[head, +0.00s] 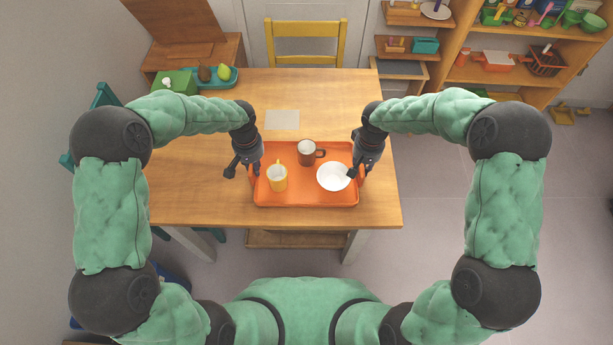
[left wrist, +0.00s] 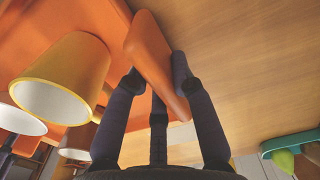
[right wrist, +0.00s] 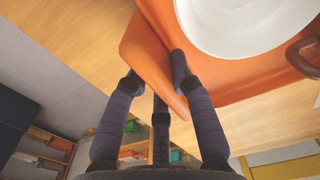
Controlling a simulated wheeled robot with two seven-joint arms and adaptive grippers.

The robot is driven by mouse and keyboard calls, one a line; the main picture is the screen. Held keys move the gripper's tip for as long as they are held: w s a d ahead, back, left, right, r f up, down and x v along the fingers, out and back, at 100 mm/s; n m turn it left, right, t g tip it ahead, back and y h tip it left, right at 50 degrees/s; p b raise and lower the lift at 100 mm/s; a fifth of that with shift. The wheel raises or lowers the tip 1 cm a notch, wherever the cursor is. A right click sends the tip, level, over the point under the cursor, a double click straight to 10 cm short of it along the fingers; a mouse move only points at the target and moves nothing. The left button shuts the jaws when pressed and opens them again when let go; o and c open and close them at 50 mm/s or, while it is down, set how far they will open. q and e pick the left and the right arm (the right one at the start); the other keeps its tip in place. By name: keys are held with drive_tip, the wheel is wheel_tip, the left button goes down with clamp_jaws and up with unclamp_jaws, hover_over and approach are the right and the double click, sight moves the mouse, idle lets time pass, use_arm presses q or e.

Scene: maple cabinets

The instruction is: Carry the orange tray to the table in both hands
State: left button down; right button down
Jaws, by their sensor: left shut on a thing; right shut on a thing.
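The orange tray (head: 310,197) is over the front half of the wooden table (head: 190,195) and looks level. I cannot tell whether it touches the tabletop. My left gripper (head: 250,168) is shut on the tray's left handle; the left wrist view shows this handle (left wrist: 150,48) between the fingers. My right gripper (head: 359,170) is shut on the right handle, seen between the fingers in the right wrist view (right wrist: 150,55).
A pale mat (head: 282,119) lies behind the tray. A teal tray (head: 218,80) with fruit and a green box (head: 177,82) stand at the back left. A yellow chair (head: 305,40) is behind the table, and shelves (head: 470,72) stand at the back right. The table's left part is clear.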

use_arm(q)
drive_tip(key=c, duration=1.5)
unclamp_jaws()
drive_tip(key=shift+f, duration=0.25)
use_arm(e)
drive_tip(key=c, duration=1.5)
unclamp_jaws()
drive_tip(key=shift+f, duration=0.25)
use_arm(q)
drive_tip(key=o, duration=0.4)
drive_tip(key=shift+r, duration=0.1)
use_arm(e)
drive_tip(key=o, duration=0.4)
drive_tip(key=shift+r, duration=0.1)
use_arm(q)
drive_tip(key=shift+o, duration=0.2)
use_arm(e)
drive_tip(key=shift+o, duration=0.2)
use_arm(q)
wheel_tip(320, 180, up, 11)
drive_tip(key=shift+r, duration=0.5)
use_arm(e)
drive_tip(key=shift+r, duration=0.15)
wheel_tip(320, 180, up, 12)
drive_tip(key=shift+f, duration=0.1)
